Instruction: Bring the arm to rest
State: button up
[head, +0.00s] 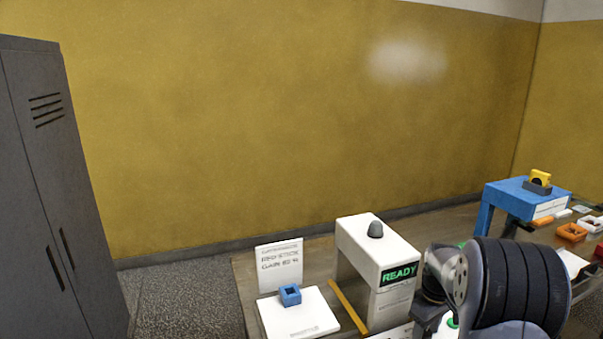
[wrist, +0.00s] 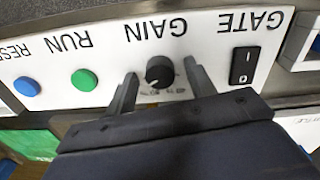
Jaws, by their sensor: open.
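In the wrist view my gripper (wrist: 162,90) is open, with one finger on each side of the black GAIN knob (wrist: 160,72). The jaws are empty, and I cannot tell whether a fingertip touches the knob. The white control panel (wrist: 210,55) shows upside down, with a green RUN button (wrist: 84,80), a blue RESET button (wrist: 27,86) and a black GATE switch (wrist: 244,65). In the head view my arm (head: 510,285) is at the lower right, bent over the bench, and hides the gripper and most of the panel.
A white machine (head: 365,255) with a green READY display (head: 399,274) stands left of my arm. A white plate (head: 300,316) bears a blue square ring (head: 290,294), before a printed card (head: 280,265). A blue stand (head: 510,194) and orange parts (head: 571,231) are right. A grey locker (head: 50,180) stands left.

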jog(key=n, duration=0.4)
jog(key=shift+n, duration=2.3)
